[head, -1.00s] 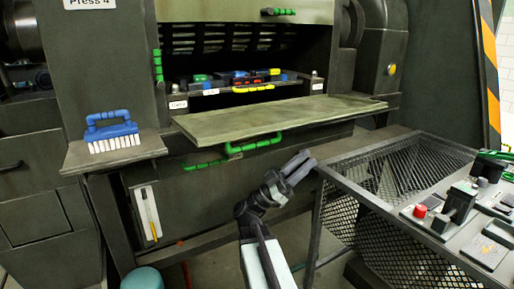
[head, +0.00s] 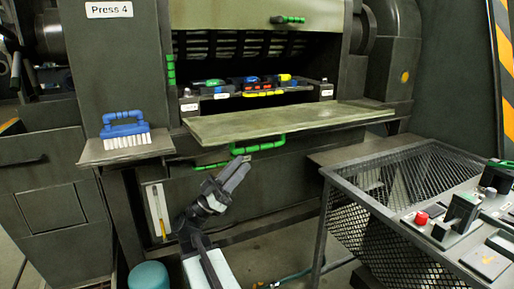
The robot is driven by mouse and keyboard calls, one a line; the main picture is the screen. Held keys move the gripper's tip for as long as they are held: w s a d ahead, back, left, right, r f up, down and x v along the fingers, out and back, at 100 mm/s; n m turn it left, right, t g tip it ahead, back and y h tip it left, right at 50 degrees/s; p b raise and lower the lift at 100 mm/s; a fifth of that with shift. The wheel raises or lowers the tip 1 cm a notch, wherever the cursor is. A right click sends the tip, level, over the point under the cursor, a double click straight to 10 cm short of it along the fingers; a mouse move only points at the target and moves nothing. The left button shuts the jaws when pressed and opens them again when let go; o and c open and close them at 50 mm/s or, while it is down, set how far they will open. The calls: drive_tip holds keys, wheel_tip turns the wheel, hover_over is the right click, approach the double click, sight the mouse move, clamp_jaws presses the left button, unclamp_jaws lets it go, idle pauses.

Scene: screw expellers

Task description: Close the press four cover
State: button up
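The Press 4 cover (head: 290,123) is a flat grey-green panel, folded down and lying about level in front of the press opening. A green handle (head: 258,147) hangs under its front edge. The opening above it is uncovered. My gripper (head: 240,168) is below the cover's front edge, a little below and left of the handle, pointing up and right. It looks apart from the handle, though the depth is hard to judge. Its fingers overlap in this view, so the gap between them is hidden. I see nothing held in it.
A blue brush (head: 124,130) stands on a side shelf (head: 127,151) left of the cover. A mesh-sided control stand (head: 345,205) with a red button (head: 421,218) is at the right. Coloured tools (head: 252,85) sit inside the press. A teal cylinder (head: 149,276) stands at the lower left.

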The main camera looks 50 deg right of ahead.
sight(259, 147)
drive_tip(key=p+x, duration=0.5)
drive_tip(key=x, duration=0.2)
drive_tip(key=shift+s+r, duration=0.1)
drive_tip(key=shift+s, duration=0.1)
drive_tip(key=shift+s+d+r+p, duration=0.15)
drive_tip(key=shift+d+r+p, duration=0.15)
drive_tip(key=shift+d, duration=0.1)
drive_tip(key=shift+f, duration=0.1)
clamp_jaws()
idle(0.8)
